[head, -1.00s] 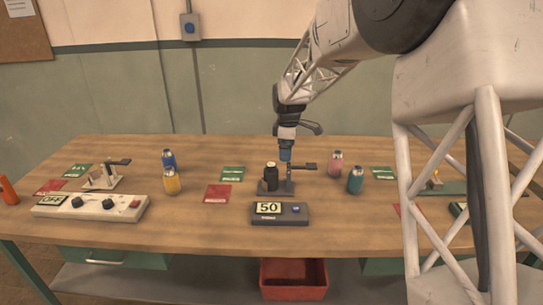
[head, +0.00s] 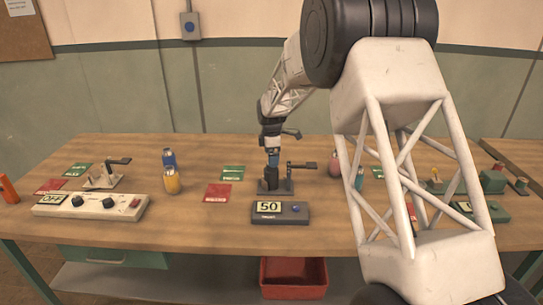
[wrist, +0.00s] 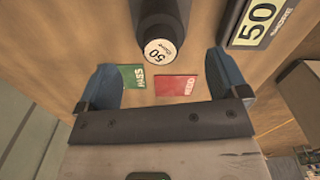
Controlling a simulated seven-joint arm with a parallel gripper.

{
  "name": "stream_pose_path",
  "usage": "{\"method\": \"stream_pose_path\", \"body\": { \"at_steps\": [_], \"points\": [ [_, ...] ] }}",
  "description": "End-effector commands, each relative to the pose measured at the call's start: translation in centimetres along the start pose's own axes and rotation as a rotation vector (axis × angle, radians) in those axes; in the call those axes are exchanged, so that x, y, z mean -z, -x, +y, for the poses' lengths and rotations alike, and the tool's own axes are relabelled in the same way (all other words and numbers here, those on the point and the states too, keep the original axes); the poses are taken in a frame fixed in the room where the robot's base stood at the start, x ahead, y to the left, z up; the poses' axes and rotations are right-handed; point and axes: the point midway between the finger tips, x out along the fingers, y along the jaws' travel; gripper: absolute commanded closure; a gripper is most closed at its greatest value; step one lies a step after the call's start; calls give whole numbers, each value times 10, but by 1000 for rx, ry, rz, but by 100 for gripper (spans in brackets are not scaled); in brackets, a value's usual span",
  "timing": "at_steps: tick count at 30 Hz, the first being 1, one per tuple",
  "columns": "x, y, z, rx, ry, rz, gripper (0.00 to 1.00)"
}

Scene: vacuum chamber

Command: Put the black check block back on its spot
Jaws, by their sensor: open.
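The black check block (head: 270,175) is a dark upright cylinder on the base of a small dark test stand (head: 290,186), left of the stand's post. My gripper (head: 273,157) is right above the block in the head view. Its blue fingers (wrist: 162,68) are spread wide with nothing held. Whether the fingers reach down beside the block is unclear.
A dark readout (head: 280,212) showing 50 stands in front of the stand. Green (head: 232,173) and red (head: 218,192) cards lie to its left. Bottles (head: 171,181) stand farther left, and others are partly behind my arm. A white control box (head: 90,206) is at left.

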Motion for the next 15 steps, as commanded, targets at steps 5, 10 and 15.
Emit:
{"method": "stream_pose_path", "body": {
  "at_steps": [5,10,15],
  "points": [
    [0,-5,0,1,-1,0,8],
    [0,-17,0,1,-1,0,8],
    [0,-36,-1,3,-1,0,8]
  ]
}}
